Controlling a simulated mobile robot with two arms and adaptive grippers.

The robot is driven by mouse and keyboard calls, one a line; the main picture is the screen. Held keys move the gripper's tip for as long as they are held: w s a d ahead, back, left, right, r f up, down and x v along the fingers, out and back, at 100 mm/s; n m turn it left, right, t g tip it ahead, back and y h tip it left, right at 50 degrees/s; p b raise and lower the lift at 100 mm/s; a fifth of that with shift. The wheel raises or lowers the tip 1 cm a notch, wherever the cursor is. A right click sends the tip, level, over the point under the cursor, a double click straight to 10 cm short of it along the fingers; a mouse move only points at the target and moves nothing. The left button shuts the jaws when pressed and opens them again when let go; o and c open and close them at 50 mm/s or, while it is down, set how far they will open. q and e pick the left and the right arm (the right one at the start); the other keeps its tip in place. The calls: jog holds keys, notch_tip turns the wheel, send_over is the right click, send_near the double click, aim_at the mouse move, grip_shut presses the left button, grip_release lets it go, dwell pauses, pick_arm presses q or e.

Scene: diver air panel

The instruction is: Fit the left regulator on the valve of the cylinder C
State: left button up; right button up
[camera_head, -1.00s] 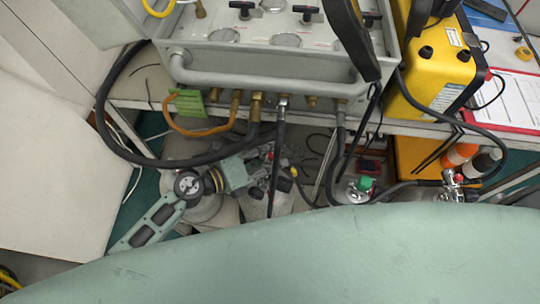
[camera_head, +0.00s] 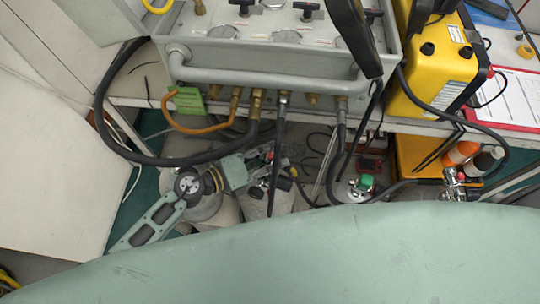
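Several grey cylinders stand under the panel: one at the left (camera_head: 207,208), one in the middle (camera_head: 262,200), and one at the right with a green-and-red valve top (camera_head: 365,182). No letter is readable, so I cannot tell which is C. A black hose (camera_head: 278,135) hangs from the panel to the middle cylinder's top; its end is in clutter. My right gripper is not seen.
The grey air panel (camera_head: 270,65) overhangs the cylinders, with brass fittings and looping hoses below. A yellow case (camera_head: 437,75) and a red clipboard (camera_head: 510,100) are on the bench at right.

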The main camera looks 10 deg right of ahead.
pick_arm(q)
jog(key=o, duration=0.4)
jog(key=shift+r, duration=0.1)
jog(key=shift+c, duration=0.2)
jog(key=shift+f, duration=0.2)
jog(key=v, duration=1.2)
jog(key=shift+r, duration=0.2)
jog(key=shift+a, duration=0.1)
